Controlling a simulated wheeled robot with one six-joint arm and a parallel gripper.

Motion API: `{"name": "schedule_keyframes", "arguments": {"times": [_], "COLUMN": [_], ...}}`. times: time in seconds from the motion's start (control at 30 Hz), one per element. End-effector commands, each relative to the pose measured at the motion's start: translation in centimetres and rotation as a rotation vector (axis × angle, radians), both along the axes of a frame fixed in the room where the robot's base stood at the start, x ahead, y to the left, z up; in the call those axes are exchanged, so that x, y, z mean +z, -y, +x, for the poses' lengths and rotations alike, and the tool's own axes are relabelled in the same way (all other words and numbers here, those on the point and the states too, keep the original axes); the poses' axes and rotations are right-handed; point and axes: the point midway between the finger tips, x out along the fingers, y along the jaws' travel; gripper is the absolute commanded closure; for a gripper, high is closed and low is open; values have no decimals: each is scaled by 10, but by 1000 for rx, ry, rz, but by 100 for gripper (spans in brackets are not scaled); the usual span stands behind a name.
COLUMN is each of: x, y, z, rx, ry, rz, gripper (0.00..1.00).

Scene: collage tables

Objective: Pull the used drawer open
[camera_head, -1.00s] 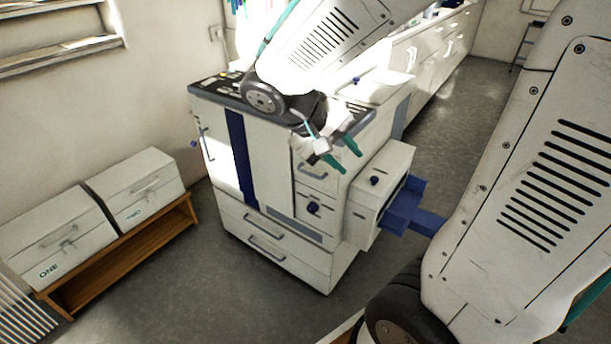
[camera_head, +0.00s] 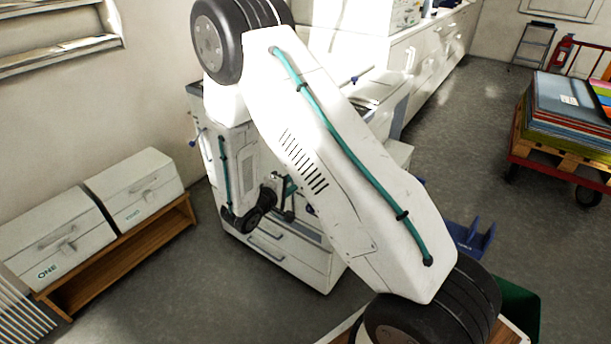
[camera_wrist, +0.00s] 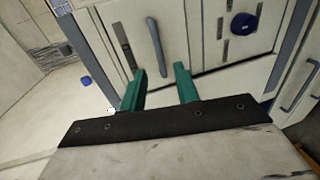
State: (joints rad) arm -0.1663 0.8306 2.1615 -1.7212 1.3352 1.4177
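The white machine cabinet (camera_head: 312,262) stands in the middle of the head view, mostly behind my arm. In the wrist view a small drawer front (camera_wrist: 183,40) with a grey bar handle (camera_wrist: 154,45) and a dark label strip (camera_wrist: 124,45) faces me. The label is too small to read, so I cannot tell if it says used. My gripper (camera_wrist: 160,69) is open and empty, its two teal fingers apart. The handle's near end shows between the fingertips; contact is not visible. The drawer looks shut. In the head view my gripper (camera_head: 289,188) is partly hidden.
A blue knob (camera_wrist: 243,22) sits on the neighbouring panel, and another handle (camera_wrist: 301,85) lies beyond. Box ONE (camera_head: 58,240) stands on a wooden bench (camera_head: 125,247) at left. A blue tray (camera_head: 470,236) is right of the cabinet; a loaded pallet cart (camera_head: 557,155) stands farther right.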

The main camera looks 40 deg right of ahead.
Motion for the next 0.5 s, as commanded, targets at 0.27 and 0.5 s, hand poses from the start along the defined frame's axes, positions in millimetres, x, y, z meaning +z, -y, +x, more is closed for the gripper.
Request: {"name": "schedule_keyframes", "arguments": {"times": [0.27, 0.5], "x": [-9, -14], "y": [42, 64], "z": [14, 22], "rx": [-5, -3], "ry": [-1, -2], "rz": [1, 0], "gripper": [69, 69]}}
